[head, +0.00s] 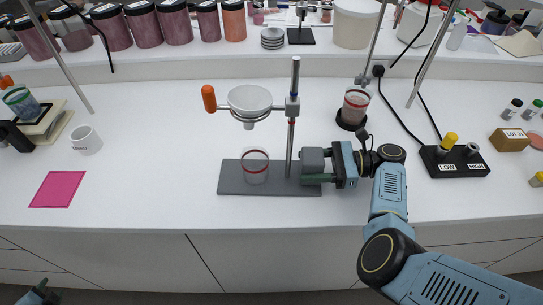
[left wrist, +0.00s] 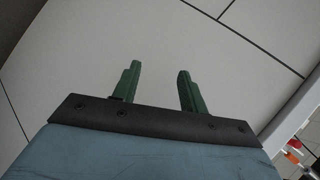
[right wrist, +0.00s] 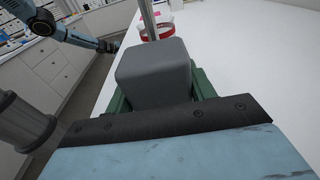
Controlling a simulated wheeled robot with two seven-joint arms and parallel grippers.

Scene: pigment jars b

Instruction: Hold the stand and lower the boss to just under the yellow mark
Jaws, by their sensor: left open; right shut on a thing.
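The stand has a flat grey base (head: 230,186) and an upright metal rod (head: 296,75). The boss (head: 292,106) sits partway up the rod, carrying a ring with a white bowl (head: 249,98) and an arm ending in an orange knob (head: 208,98). A red band shows on the rod below the boss; I cannot make out a yellow mark. My right gripper (head: 322,172) is shut on a grey block (right wrist: 152,75) at the base's right end, (head: 312,160) in the head view. My left gripper (left wrist: 157,80) is open and empty, low before the counter, at the head view's bottom left (head: 40,291).
A clear cup with a red rim (head: 255,168) stands on the base under the bowl. A second cup (head: 355,108), a LOW/HIGH switch box (head: 455,165), a white mug (head: 85,140) and a pink square (head: 58,190) lie around.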

